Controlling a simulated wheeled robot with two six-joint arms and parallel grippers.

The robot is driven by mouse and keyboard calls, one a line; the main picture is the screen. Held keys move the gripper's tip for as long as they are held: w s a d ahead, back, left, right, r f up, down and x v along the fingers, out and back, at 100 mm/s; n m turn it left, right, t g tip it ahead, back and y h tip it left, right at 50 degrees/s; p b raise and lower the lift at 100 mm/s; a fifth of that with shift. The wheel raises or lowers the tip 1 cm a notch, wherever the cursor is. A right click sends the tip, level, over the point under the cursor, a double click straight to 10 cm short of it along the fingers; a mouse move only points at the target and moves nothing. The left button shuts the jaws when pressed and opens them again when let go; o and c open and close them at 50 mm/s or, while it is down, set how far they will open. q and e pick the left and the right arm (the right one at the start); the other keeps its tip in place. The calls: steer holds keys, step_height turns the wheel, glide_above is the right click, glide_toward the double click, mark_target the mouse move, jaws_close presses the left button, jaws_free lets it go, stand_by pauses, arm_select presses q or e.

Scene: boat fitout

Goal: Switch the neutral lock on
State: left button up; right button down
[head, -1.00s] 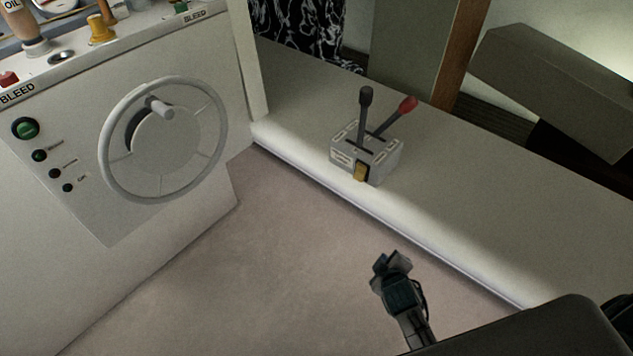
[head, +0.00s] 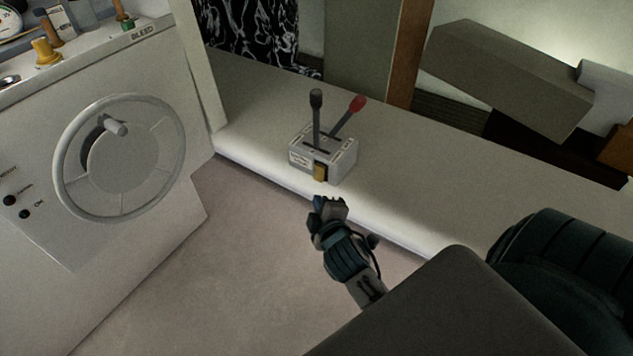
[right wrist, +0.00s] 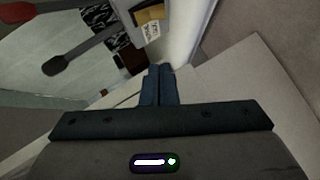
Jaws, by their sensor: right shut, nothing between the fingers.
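The grey control box (head: 325,155) stands on the long white ledge. A black-knobbed lever (head: 316,120) stands nearly upright on it, and a red-knobbed lever (head: 350,112) leans to the right. A yellow rocker switch (head: 320,171) sits on its front face; I take it for the neutral lock. In the right wrist view the box and yellow switch (right wrist: 148,15) show at the top, partly cut off. My right gripper (head: 327,203) is shut and empty, just below and in front of the switch, apart from it. It also shows in the right wrist view (right wrist: 159,72). My left gripper is out of view.
A white post (head: 200,80) rises between cabinet and ledge. The ledge (head: 420,185) is clear right of the box.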

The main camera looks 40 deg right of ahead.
glide_toward(319, 173)
steer(key=w+a, duration=0.3)
steer(key=w, duration=0.1)
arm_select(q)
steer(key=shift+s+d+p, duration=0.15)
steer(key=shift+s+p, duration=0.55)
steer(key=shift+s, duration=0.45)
arm_select(e)
steer(key=w+d+f, duration=0.2)
steer(key=d+f, duration=0.1)
steer(key=shift+w+d, duration=0.1)
steer(key=shift+d, duration=0.2)
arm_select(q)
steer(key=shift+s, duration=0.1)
